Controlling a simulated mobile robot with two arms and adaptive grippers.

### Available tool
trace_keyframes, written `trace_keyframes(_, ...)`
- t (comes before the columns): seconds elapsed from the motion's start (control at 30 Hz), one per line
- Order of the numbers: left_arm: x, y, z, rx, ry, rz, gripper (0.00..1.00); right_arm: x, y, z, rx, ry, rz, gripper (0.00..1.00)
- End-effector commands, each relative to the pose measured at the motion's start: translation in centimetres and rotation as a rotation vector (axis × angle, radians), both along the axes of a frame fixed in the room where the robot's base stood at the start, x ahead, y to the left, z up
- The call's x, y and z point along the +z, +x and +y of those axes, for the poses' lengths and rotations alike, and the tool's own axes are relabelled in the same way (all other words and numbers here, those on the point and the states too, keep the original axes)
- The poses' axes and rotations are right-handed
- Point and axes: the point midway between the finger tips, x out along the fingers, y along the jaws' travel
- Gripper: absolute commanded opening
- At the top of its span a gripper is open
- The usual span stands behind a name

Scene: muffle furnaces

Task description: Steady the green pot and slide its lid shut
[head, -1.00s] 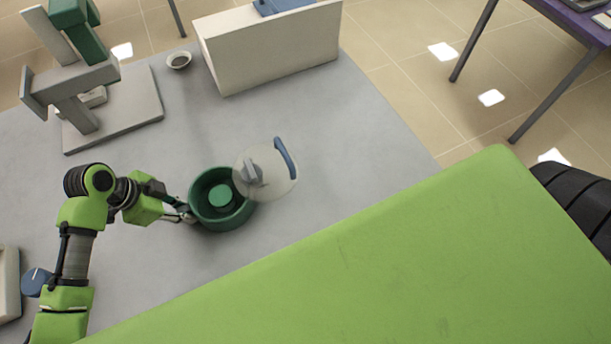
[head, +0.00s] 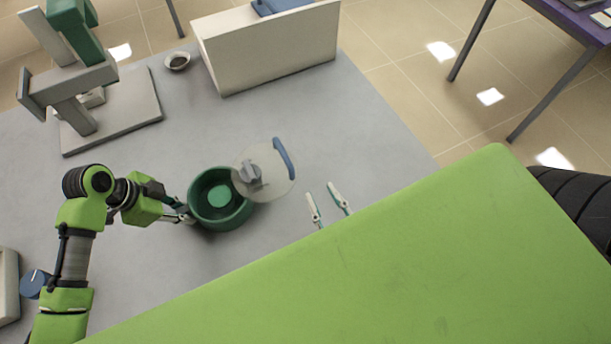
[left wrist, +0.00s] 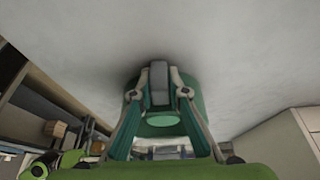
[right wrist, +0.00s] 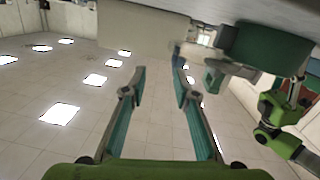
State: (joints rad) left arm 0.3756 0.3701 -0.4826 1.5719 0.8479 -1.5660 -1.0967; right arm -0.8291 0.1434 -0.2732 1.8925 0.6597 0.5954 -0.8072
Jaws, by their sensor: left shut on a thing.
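The green pot (head: 208,220) stands on the grey table in the head view, its inside partly uncovered. A clear round lid (head: 272,182) with a grey knob and a blue handle (head: 284,158) overlaps only the pot's right rim and extends to the right. My left gripper (head: 186,215) is at the pot's left side. In the left wrist view its fingers (left wrist: 159,95) are closed around a grey block against the green pot (left wrist: 160,118). My right gripper (head: 327,190) is open and empty, right of the lid; its spread fingers (right wrist: 159,75) show in the right wrist view.
A white box (head: 270,55) and a small bowl (head: 177,61) stand at the back of the grey table (head: 330,110). A grey stand (head: 125,115) with a green part is at the back left. My large green body panel covers the lower right. Table around the lid is clear.

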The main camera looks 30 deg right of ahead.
Motion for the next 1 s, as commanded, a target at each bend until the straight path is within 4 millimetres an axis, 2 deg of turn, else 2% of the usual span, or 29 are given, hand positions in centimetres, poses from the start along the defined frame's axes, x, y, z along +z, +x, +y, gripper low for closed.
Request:
trace_keyframes(0.1,0.1,0.1,-0.1,0.002,-0.003,-0.002,0.00,1.7,1.4,2.4,0.031,-0.032,-0.038,0.28)
trace_keyframes(0.23,0.1,0.1,0.0,0.002,-0.003,-0.002,0.00,2.4,2.2,3.5,0.046,-0.052,-0.053,0.28)
trace_keyframes(0.47,0.1,0.1,0.0,0.002,-0.003,-0.002,0.00,2.6,4.3,3.6,0.048,-0.055,-0.057,0.28)
trace_keyframes(1.0,0.1,0.1,0.0,0.002,-0.002,-0.003,0.00,2.5,12.1,3.5,0.049,-0.055,-0.055,0.28)
